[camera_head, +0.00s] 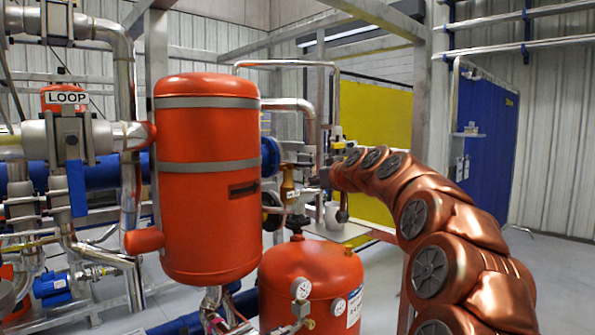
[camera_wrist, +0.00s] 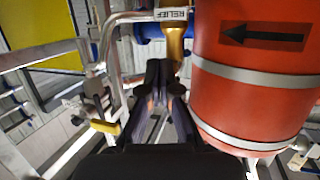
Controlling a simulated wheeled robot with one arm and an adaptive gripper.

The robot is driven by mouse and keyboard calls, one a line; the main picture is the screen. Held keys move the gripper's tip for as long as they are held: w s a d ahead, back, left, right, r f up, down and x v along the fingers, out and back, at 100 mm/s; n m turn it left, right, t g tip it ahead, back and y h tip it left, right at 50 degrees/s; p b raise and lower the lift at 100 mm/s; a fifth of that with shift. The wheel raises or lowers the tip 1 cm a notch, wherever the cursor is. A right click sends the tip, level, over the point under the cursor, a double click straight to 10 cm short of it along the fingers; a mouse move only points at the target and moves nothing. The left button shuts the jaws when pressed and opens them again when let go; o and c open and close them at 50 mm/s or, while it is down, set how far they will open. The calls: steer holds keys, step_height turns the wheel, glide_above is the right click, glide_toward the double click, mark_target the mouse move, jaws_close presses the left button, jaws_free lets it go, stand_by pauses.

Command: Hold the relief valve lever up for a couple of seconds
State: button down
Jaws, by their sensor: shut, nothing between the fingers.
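The brass relief valve body (camera_wrist: 174,45) stands just beyond my fingertips in the wrist view, below a white RELIEF label (camera_wrist: 172,14). In the head view the brass body (camera_head: 288,186) shows to the right of the large red tank. My gripper (camera_wrist: 165,78) is shut and empty, its dark fingers pointing at the lower part of the valve and covering some of it. In the head view my gripper (camera_head: 314,180) is small, to the right of the brass body. I cannot make out the lever clearly, nor whether my fingers touch it.
The large red tank (camera_wrist: 248,95) stands close on the right in the wrist view. A bent silver pipe (camera_wrist: 108,50) and a yellow-ended handle (camera_wrist: 105,127) are on the left. A lower red vessel (camera_head: 312,275) stands below my arm in the head view.

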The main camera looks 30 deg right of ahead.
steer(key=shift+s+d+b, duration=0.2)
steer(key=shift+s+b, duration=0.2)
steer(key=shift+s, duration=0.45)
steer(key=shift+s+d+b, duration=0.2)
steer(key=shift+s+b, duration=0.2)
steer(key=shift+s, duration=0.45)
steer(key=shift+s+d+b, duration=0.2)
steer(key=shift+s+b, duration=0.2)
steer(key=shift+s, duration=0.45)
